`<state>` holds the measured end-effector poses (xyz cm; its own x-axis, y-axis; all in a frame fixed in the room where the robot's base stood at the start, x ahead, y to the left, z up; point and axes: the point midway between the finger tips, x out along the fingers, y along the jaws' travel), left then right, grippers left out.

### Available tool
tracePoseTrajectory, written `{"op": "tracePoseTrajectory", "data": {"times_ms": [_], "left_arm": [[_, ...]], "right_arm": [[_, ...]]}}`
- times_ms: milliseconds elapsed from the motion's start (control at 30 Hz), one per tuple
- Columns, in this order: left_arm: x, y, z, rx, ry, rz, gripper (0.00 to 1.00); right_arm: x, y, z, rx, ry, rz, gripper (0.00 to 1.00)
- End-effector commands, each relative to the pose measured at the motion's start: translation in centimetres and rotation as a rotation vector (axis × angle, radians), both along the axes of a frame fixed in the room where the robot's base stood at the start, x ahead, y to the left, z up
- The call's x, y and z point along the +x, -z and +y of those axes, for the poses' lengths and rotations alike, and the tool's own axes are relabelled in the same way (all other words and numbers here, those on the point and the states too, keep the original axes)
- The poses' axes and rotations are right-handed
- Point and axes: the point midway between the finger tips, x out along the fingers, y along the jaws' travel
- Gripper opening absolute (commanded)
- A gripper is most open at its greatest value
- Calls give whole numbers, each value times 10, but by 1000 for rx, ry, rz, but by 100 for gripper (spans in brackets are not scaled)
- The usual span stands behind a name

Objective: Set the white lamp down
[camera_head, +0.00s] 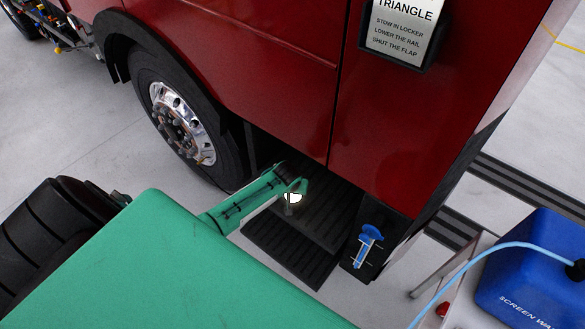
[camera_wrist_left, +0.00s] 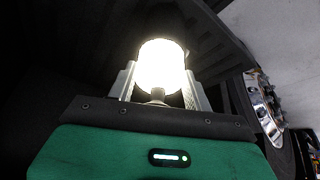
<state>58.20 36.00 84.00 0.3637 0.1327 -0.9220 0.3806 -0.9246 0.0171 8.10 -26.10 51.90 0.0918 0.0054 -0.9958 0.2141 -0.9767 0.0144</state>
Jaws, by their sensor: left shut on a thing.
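The white lamp (camera_head: 293,198) glows brightly at the end of my green left arm, above the dark cab steps. It also shows in the left wrist view (camera_wrist_left: 161,67), large and lit, with its narrow neck toward my gripper. My left gripper (camera_wrist_left: 158,90) is shut on the lamp, with a grey finger on each side. In the head view the gripper (camera_head: 291,190) is small and partly lost in the glare. I cannot tell whether the lamp touches a step. My right gripper is not in view.
Dark ribbed steps (camera_head: 285,254) lie under the red truck cab (camera_head: 255,60). A chrome-hubbed wheel (camera_head: 181,123) stands left of them. A blue-topped item (camera_head: 367,245) is right of the steps. A blue container (camera_head: 535,270) with a hose stands on a table at lower right.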

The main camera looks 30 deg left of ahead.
Motion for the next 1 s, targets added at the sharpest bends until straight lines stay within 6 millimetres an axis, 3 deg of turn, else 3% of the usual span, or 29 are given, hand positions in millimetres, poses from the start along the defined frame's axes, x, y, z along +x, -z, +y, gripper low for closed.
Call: {"op": "tracePoseTrajectory", "data": {"times_ms": [33, 133, 567, 1000], "left_arm": [[0, 1, 0, 0, 0, 0, 54], [0, 1, 0, 0, 0, 0, 72], [-2, -7, -1, 0, 0, 0, 72], [-26, -69, -10, -1, 1, -3, 72]], "right_arm": [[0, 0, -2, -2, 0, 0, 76], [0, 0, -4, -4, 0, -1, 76], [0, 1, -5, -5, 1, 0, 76], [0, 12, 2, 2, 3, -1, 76]]}}
